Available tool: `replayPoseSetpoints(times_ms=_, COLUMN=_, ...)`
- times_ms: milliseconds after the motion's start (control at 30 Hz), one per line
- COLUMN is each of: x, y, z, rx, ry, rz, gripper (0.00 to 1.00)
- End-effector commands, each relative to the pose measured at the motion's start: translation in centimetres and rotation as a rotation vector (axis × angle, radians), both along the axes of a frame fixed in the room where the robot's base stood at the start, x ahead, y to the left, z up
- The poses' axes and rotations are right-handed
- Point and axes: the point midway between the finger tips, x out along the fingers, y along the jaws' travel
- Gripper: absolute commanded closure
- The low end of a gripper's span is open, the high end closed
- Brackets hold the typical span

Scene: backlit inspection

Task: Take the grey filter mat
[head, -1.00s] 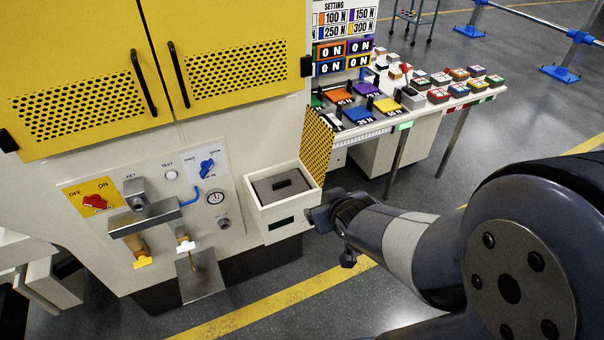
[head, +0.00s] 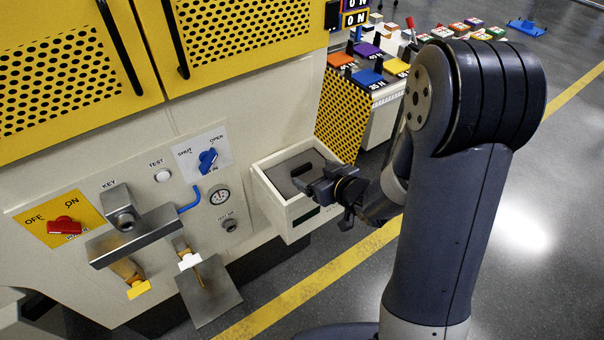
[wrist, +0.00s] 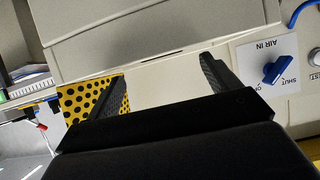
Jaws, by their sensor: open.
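The grey filter mat (head: 284,171) lies inside an open white drawer (head: 262,187) that sticks out of the machine front. A dark grip stands up from the middle of the mat. My gripper (head: 314,186) is at the drawer's right side in the head view, overlapping the drawer's rim and part of the mat. Whether it touches them I cannot tell. In the wrist view my gripper (wrist: 160,82) is open, its two fingers apart with only pale machine surface between them. The mat cannot be made out in the wrist view.
Left of the drawer is a panel with a blue air valve (head: 207,160), a gauge (head: 219,197) and a red knob (head: 64,226). A steel bracket (head: 135,236) juts out below. A yellow perforated guard (head: 342,115) and a table with coloured blocks stand to the right.

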Motion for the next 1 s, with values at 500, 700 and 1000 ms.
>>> replayPoseSetpoints(times_ms=500, x=3.9, y=2.9, z=-2.3, rx=0.000, ry=0.000, rz=-0.001, gripper=0.16)
replayPoseSetpoints(times_ms=700, x=4.1, y=2.9, z=-2.3, rx=-0.001, ry=0.000, rz=-0.002, gripper=0.16)
replayPoseSetpoints(times_ms=1000, x=4.0, y=2.9, z=-2.3, rx=-0.001, ry=0.000, rz=-0.002, gripper=0.37)
